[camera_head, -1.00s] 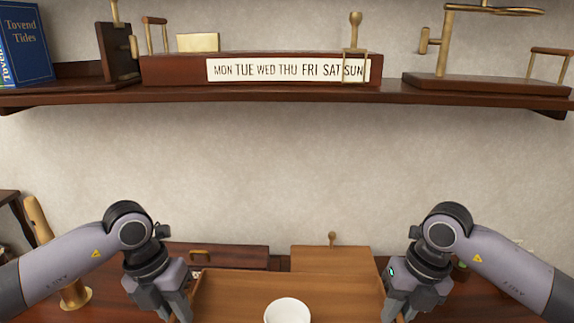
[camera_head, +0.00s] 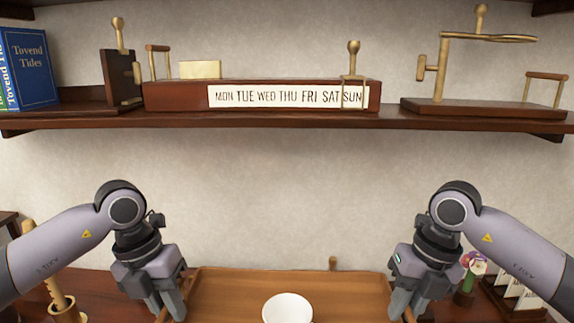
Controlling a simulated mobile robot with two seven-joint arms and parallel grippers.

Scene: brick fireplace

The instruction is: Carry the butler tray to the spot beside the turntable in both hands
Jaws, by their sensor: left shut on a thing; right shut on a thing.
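The butler tray (camera_head: 240,283) is a brown wooden tray at the bottom middle of the head view; its near part is cut off by the frame. A white cup or bowl (camera_head: 287,308) stands on it, partly cut off. My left gripper (camera_head: 166,312) is shut on the tray's left side. My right gripper (camera_head: 408,310) is shut on its right side. The exact grip points are partly hidden by the fingers and the frame edge. I cannot make out the turntable with certainty.
A wall shelf (camera_head: 290,119) above holds a weekday box (camera_head: 190,96), brass-handled wooden pieces and blue books (camera_head: 30,68). On the surface below, a brass holder (camera_head: 64,307) stands at left; a small flower pot (camera_head: 465,296) and a card rack (camera_head: 515,298) stand at right.

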